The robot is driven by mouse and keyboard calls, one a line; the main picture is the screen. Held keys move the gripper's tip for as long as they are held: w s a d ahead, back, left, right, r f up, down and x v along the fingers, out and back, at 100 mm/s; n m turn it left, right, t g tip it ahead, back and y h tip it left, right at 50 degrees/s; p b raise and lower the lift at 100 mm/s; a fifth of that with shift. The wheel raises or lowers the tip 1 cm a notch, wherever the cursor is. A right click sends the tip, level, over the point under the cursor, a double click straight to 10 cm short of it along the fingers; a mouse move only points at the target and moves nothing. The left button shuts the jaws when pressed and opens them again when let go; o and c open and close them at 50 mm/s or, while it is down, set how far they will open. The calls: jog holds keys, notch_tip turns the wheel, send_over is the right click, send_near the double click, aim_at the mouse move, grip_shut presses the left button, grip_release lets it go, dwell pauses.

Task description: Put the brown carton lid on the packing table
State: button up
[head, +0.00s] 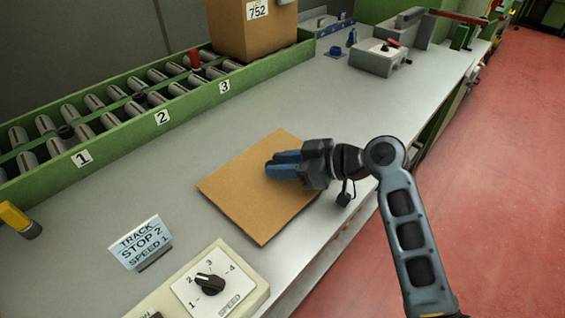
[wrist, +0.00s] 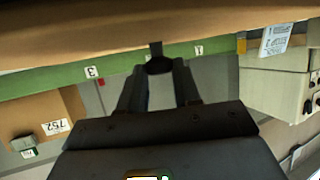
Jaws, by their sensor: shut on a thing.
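The brown carton lid (head: 240,196) is a flat square panel seen over the front part of the grey packing table (head: 285,95). My gripper (head: 270,166) reaches over the lid from the right, its blue fingers covering part of it. In the wrist view, the lid (wrist: 120,32) fills the top edge and my gripper (wrist: 158,80) is shut on a small dark knob (wrist: 159,63) at the lid. The lid looks level. I cannot tell whether its underside touches the table.
A green roller track (head: 130,125) with numbered plates and a brown carton (head: 253,30) runs along the back left. A speed dial box (head: 205,285) and a track sign (head: 140,242) stand in front. A grey machine (head: 378,58) stands farther back. Table between is clear.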

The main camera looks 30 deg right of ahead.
jog(key=o, duration=1.1)
jog(key=shift+d+r, duration=0.1)
jog(key=shift+r, duration=0.05)
jog(key=v, duration=1.1)
jog(key=shift+s+d+r, duration=0.15)
jog(key=shift+s+d, duration=0.05)
jog(key=shift+s, duration=0.15)
